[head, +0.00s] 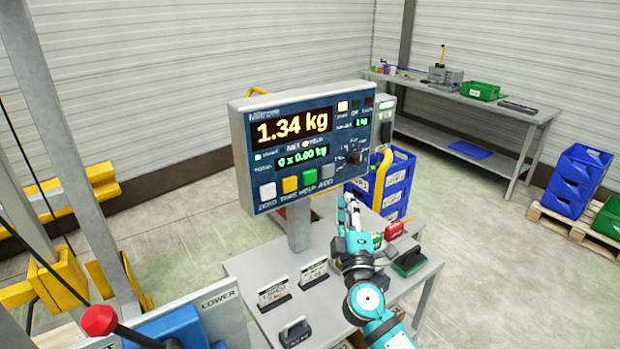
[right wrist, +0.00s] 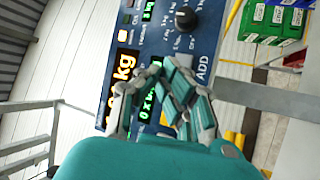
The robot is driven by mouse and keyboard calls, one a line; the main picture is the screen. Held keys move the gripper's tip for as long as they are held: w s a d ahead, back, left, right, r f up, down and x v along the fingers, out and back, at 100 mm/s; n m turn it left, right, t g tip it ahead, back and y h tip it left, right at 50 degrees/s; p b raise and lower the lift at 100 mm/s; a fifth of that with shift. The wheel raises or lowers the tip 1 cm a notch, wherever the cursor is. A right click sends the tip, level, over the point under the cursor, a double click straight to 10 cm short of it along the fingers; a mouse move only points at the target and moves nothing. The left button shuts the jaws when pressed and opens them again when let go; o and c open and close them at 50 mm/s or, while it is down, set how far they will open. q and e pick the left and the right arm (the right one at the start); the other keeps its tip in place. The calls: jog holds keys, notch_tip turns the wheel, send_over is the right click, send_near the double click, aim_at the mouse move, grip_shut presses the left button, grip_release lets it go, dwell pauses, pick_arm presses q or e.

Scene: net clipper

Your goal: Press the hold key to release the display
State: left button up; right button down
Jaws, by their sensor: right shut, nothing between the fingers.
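The weighing display (head: 240,150) is a blue-faced box on a post, reading 1.34 kg in orange and 0 x 0.00 kg in green. Along its lower edge are a white key (head: 268,190), a yellow key (head: 290,184), the green hold key (head: 310,178) and a grey key (head: 328,171). My right gripper (head: 348,202) is shut and empty, below and right of the keys in the head view. In the right wrist view its closed fingers (right wrist: 163,75) overlap the display face and hide part of the key row. I cannot see the hold key there. My left gripper is not in view.
A small table (head: 255,268) under the display holds label cards (head: 314,273), a black weight (head: 294,332) and a red item (head: 394,230). Blue crates (head: 398,180) stand behind. A round knob (head: 355,157) protrudes from the display. A red-knobbed lever (head: 99,320) is at lower left.

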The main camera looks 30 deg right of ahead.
aim_at(309, 177)
jog(key=w+b, duration=0.1)
jog(key=w, duration=0.8)
jog(key=shift+a, duration=0.35)
jog(key=shift+s, duration=0.1)
jog(key=shift+f+b, duration=0.1)
jog(key=shift+b, duration=0.25)
dwell(0.6)
jog(key=shift+w, duration=0.45)
